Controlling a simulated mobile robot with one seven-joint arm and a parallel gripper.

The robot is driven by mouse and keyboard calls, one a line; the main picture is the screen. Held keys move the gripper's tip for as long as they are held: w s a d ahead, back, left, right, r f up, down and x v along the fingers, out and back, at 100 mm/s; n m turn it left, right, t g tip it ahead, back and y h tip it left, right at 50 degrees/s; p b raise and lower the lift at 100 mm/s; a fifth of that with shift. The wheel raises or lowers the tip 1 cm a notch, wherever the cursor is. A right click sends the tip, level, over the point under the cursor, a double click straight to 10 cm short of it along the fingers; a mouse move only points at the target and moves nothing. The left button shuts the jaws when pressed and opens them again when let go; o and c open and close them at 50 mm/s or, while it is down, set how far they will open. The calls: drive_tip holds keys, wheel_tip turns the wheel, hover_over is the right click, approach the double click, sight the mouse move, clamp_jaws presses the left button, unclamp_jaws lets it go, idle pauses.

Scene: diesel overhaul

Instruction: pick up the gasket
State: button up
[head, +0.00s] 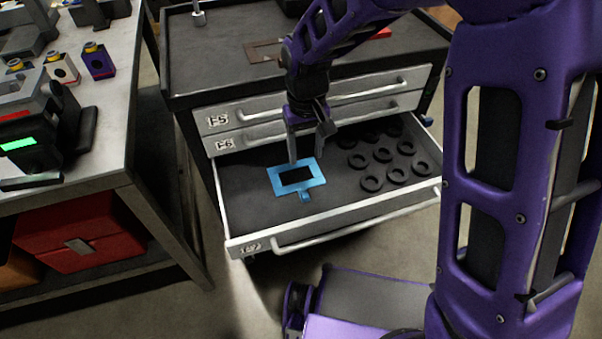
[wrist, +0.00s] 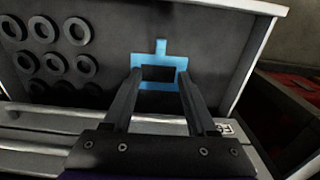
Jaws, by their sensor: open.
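The gasket (head: 284,189) is a flat blue rectangular frame with a dark opening and a small tab on one side. It lies on the dark floor of the open drawer (head: 252,210), left of centre in the head view. In the wrist view the gasket (wrist: 160,62) is ahead of the fingers, with its tab pointing away. My gripper (head: 306,155) is above the drawer, over the gasket's back edge in the head view.
Several black rings (head: 382,155) lie in the drawer's right part. Closed drawers (head: 225,120) with bar handles are above and behind. The cabinet top (head: 215,60) holds a brown flat part (head: 262,50). A workbench (head: 120,110) stands at the left.

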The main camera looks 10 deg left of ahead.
drive_tip(key=b, duration=0.1)
hover_over(305, 193)
wheel_tip(305, 193, down, 9)
drive_tip(key=shift+w+r, duration=0.1)
drive_tip(key=shift+w, duration=0.05)
drive_tip(key=shift+s+f+b, duration=0.2)
drive_tip(key=shift+f+b, duration=0.5)
drive_tip(key=shift+f, duration=2)
clamp_jaws()
